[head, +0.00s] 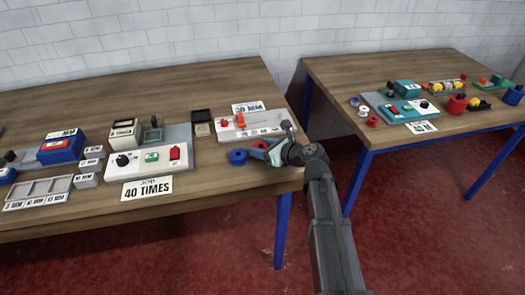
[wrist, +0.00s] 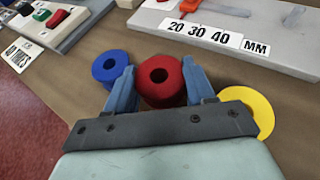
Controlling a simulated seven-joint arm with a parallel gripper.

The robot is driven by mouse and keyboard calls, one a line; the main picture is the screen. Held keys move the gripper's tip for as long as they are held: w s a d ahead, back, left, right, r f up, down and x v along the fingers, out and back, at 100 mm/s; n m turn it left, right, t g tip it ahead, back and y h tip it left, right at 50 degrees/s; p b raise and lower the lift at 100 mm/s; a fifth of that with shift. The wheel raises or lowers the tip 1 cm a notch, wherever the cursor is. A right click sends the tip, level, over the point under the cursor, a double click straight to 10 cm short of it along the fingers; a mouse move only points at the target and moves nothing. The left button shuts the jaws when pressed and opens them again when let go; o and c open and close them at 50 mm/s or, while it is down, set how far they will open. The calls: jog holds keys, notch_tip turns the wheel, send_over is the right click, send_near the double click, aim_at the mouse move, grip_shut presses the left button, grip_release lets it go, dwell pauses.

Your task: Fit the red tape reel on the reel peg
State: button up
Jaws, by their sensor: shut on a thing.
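The red tape reel (wrist: 162,88) is between the two fingers of my gripper (wrist: 160,80) in the wrist view, its round centre hole facing the camera. The fingers touch it on its left and right sides. I cannot tell whether it is clear of the table. In the head view my gripper (head: 262,151) is low over the front right corner of the left table, and the reel is mostly hidden by it. I cannot pick out the reel peg with certainty in either view.
A blue reel (wrist: 110,67) lies just left of the red one, and a yellow reel (wrist: 262,108) lies right, partly behind my gripper. Beyond them is a pale board (head: 232,136) marked 20 30 40 MM. A control box (head: 140,165) stands further left.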

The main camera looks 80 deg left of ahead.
aim_at(266, 147)
jog(key=r, duration=0.5)
jog(key=w+r, duration=0.1)
jog(key=r, duration=0.2)
jog(key=shift+r, duration=0.2)
jog(key=w+a, duration=0.3)
jog(key=a, duration=0.2)
jog(key=w+a+r, duration=0.1)
jog(key=w+a, duration=0.3)
jog(key=a, duration=0.2)
jog(key=w+a, duration=0.3)
jog(key=a, duration=0.3)
jog(key=shift+w+r, duration=0.15)
jog(key=shift+w, duration=0.1)
